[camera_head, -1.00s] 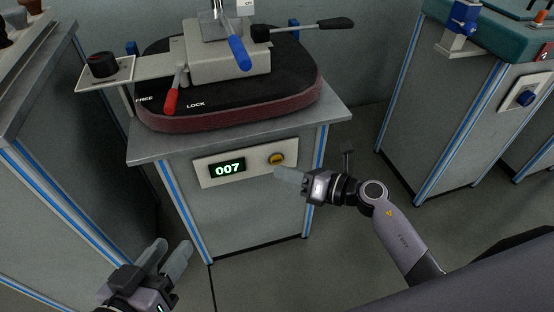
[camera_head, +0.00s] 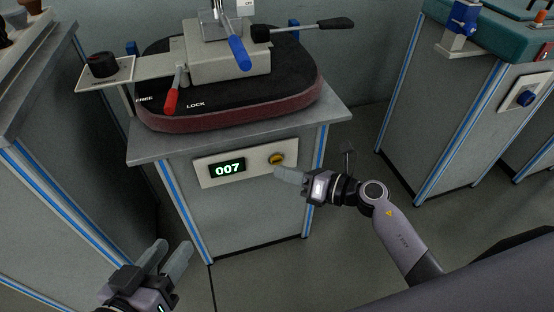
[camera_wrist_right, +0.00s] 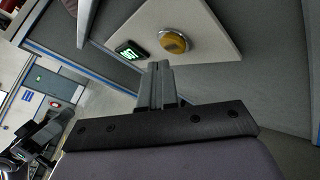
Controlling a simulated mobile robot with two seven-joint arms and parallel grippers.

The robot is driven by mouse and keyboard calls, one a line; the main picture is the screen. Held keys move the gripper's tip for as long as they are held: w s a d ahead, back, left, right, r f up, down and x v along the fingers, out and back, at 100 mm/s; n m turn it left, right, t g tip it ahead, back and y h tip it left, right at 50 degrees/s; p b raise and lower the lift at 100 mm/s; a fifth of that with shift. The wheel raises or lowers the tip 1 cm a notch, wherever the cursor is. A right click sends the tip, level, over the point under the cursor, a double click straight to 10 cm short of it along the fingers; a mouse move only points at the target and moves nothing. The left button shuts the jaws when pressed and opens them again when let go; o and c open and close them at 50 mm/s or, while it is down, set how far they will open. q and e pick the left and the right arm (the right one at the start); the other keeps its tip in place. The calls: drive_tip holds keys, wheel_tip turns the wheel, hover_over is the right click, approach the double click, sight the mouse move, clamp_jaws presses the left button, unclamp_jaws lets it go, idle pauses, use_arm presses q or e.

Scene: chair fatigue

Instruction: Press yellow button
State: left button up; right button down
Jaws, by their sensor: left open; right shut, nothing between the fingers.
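My left gripper (camera_head: 172,254) is open and empty at the lower left, away from the panel.
The cabinet top (camera_head: 150,151) carries a dark red-edged seat (camera_head: 230,113) with a red lever (camera_head: 172,93) and a blue lever (camera_head: 240,53).

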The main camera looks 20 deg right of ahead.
drive_tip(key=shift+w, duration=0.15)
idle(0.3)
drive_tip(key=shift+w, duration=0.25)
drive_tip(key=shift+w, duration=0.4)
idle(0.5)
drive_tip(key=shift+s, duration=0.8)
drive_tip(key=s+p, duration=0.2)
drive_tip(key=s, duration=0.3)
drive_tip(key=shift+d, duration=0.1)
idle(0.3)
